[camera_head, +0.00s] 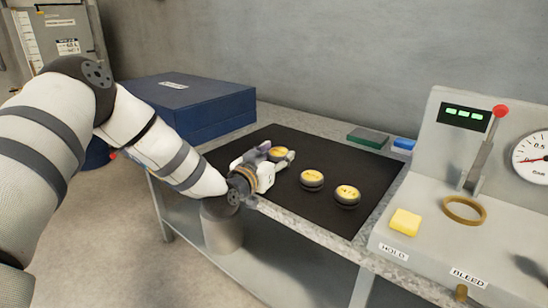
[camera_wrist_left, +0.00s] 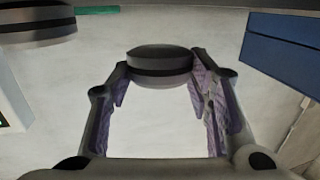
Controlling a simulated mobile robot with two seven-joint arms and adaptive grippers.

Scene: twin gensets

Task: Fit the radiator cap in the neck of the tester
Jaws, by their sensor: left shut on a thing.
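My left gripper (camera_head: 270,163) is shut on a dark radiator cap with a yellow top (camera_head: 278,154), over the black mat. In the left wrist view the same cap (camera_wrist_left: 160,66) sits between the fingertips (camera_wrist_left: 160,82). Two more such caps, a middle one (camera_head: 312,179) and a right one (camera_head: 347,196), stand on the mat to the right of the gripper. The grey tester (camera_head: 425,240) stands at the right, with a brass ring (camera_head: 447,214) on its sloping top, apparently the neck. My right gripper is not in view.
The tester carries a yellow button (camera_head: 405,222), a red-knobbed lever (camera_head: 485,145) and a dial (camera_head: 532,160). A blue box (camera_head: 185,105) stands behind my arm. A green block (camera_head: 368,137) and a blue block (camera_head: 404,144) lie at the back. The black mat (camera_head: 330,150) has bare room.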

